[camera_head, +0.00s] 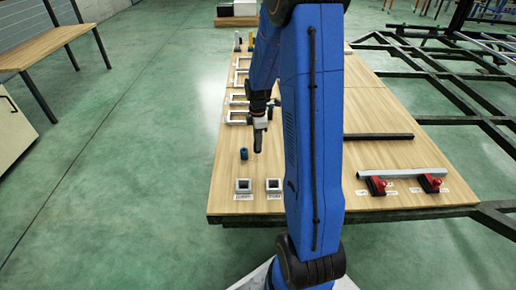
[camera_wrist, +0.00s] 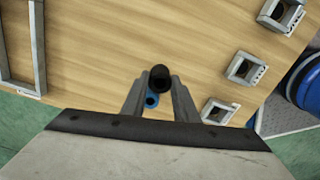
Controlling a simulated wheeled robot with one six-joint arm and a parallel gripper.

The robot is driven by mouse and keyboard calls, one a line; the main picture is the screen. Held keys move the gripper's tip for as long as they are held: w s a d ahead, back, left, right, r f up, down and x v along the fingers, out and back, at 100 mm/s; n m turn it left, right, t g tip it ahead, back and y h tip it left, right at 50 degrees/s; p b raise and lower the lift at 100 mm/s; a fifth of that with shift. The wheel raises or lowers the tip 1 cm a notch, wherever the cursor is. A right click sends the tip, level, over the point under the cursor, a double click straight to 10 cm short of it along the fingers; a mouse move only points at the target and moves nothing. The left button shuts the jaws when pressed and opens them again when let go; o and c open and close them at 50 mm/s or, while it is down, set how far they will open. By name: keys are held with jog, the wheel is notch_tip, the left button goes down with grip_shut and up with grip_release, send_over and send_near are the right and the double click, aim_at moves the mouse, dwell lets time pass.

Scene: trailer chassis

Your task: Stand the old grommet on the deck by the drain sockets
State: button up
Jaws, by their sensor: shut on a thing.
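My gripper (camera_wrist: 160,84) is shut on a black round-ended piece (camera_wrist: 160,72), which I take to be the old grommet. In the head view my gripper (camera_head: 260,125) points down over the wooden deck (camera_head: 225,165), with the dark piece (camera_head: 258,144) hanging below it, seemingly above the deck. A small blue hollow cylinder (camera_head: 244,154) stands on the deck just left of it; in the wrist view it (camera_wrist: 152,100) shows partly between the fingers. Grey square sockets (camera_head: 243,186) (camera_head: 273,186) with labels stand near the deck's front edge; several show in the wrist view (camera_wrist: 243,68).
Grey square frames (camera_head: 237,117) line the deck's left edge. My arm hides the deck's middle. Red clamps (camera_head: 376,185) (camera_head: 430,183) and a grey bar (camera_head: 403,171) lie front right, a dark bar (camera_head: 378,137) behind. Bare deck lies between the blue cylinder and sockets.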

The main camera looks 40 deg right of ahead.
jog(key=shift+f, duration=1.85)
jog(key=o, duration=1.1)
jog(key=shift+f, duration=0.1)
jog(key=shift+c, duration=0.2)
